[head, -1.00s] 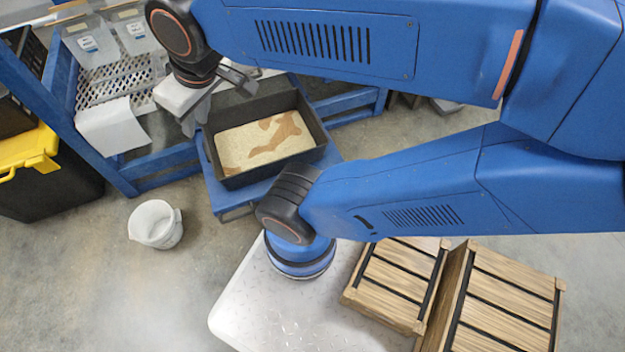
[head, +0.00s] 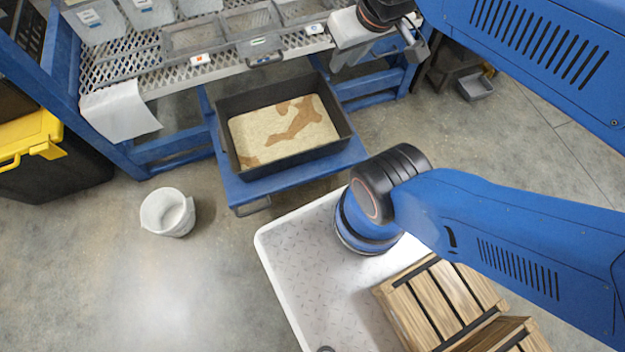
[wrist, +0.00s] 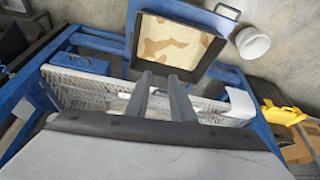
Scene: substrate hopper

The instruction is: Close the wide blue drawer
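The wide blue drawer (head: 295,178) is pulled out low under the blue rack and has a handle (head: 253,207) on its front. A black tray (head: 275,162) of pale and brown substrate sits on it. The drawer also shows in the wrist view (wrist: 208,18), at the top, with its handle (wrist: 227,11). My gripper (head: 412,48) is at the upper right of the head view, beside the rack and away from the drawer handle. In the wrist view its two fingers (wrist: 160,76) stand apart with nothing between them.
A perforated shelf (head: 115,75) above the drawer holds clear bins (head: 192,38) and a hanging white sheet (head: 120,108). A white bucket (head: 167,212) stands on the floor to the left. Wooden crates (head: 440,300) lie on my white deck. The floor before the drawer is clear.

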